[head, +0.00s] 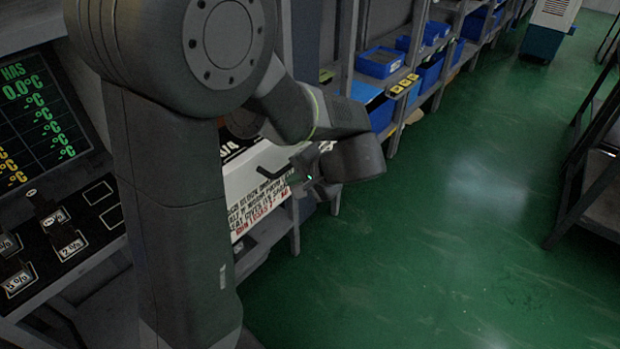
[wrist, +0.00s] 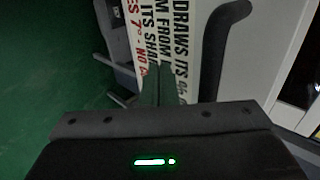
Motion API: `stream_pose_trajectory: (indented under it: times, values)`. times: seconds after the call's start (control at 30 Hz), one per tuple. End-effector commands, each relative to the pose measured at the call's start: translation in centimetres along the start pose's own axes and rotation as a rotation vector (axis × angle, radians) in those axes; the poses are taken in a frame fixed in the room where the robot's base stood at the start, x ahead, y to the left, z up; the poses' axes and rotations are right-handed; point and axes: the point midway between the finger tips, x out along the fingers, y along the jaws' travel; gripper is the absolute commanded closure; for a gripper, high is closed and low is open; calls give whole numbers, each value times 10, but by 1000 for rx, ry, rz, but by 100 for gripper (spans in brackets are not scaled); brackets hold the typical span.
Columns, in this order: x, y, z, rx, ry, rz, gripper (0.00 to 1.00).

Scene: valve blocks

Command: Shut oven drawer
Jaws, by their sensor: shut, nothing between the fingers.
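A pale front panel (head: 240,180) with a printed sign is partly hidden behind my arm in the head view. A dark curved handle (head: 272,170) stands out near it; in the wrist view a dark curved handle (wrist: 220,45) is at the upper right. I cannot tell for sure which part is the oven drawer or how far it stands open. My gripper (head: 301,184) is shut and empty beside the panel. In the wrist view its fingers (wrist: 158,80) are together in front of the sign, left of the handle and apart from it.
A control panel (head: 45,120) with a lit display stands at the left. Shelves with blue bins (head: 380,62) run along the back. Green floor (head: 430,250) is clear to the right, up to a dark rack (head: 590,180) at the right edge.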

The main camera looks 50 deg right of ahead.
Motion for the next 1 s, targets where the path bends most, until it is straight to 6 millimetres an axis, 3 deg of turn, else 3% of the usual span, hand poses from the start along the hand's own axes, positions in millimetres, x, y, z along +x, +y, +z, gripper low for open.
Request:
stream_pose_trajectory:
  times: [0.2, 0.73, 1.0]
  values:
    - [11, -11, 0, 0, -1, 0, 100]
    - [17, -15, 0, -1, -1, -1, 100]
    - [50, -44, 1, -5, -5, -1, 100]
